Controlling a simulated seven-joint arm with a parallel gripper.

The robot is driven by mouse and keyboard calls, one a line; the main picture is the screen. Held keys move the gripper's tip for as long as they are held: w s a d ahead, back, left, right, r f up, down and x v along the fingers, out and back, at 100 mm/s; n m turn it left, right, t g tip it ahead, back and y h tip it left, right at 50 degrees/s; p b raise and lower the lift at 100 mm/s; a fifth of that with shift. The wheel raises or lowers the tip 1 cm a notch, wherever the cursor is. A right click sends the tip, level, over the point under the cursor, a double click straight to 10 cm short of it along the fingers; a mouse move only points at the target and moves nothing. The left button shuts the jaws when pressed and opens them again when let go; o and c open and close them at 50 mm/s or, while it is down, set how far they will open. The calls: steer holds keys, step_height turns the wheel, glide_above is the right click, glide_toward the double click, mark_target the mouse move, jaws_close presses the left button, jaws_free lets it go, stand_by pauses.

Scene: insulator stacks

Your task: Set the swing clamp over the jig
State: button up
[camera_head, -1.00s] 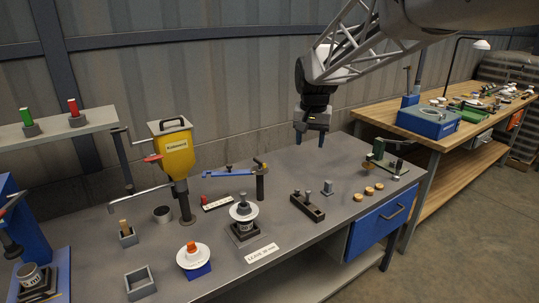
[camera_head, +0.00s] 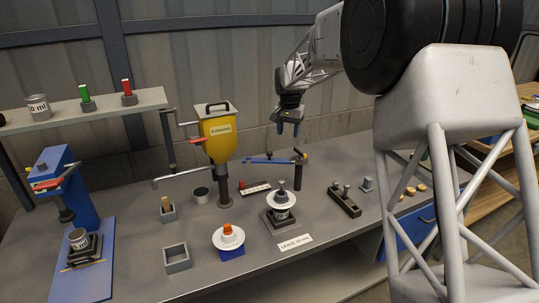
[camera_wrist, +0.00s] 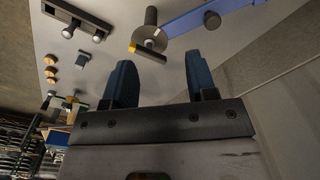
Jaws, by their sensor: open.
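The swing clamp has a blue arm (camera_head: 268,161) on a dark upright post (camera_head: 300,172). The arm points left along the back of the bench, behind the jig and not over it. The jig (camera_head: 278,219) is a dark square base holding a stack with a white disc (camera_head: 282,200) and a grey pin on top. My gripper (camera_head: 288,128) is open and empty, fingers down, above and behind the clamp post. In the wrist view, the blue arm (camera_wrist: 225,12) and a yellow-tipped handle (camera_wrist: 145,52) lie beyond my open fingers (camera_wrist: 160,80).
A yellow hopper (camera_head: 218,138) on a stand rises left of the clamp. A second white disc (camera_head: 228,238) on a blue block sits front left of the jig. A black block with pins (camera_head: 344,204) stands to the right. The wall is close behind.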

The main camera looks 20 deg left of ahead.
glide_above(270, 152)
step_height(270, 152, down, 5)
steer(key=shift+s+a+f, duration=0.1)
steer(key=shift+f, duration=0.15)
steer(key=shift+f, duration=3.75)
steer(key=shift+c, duration=0.2)
jaws_close()
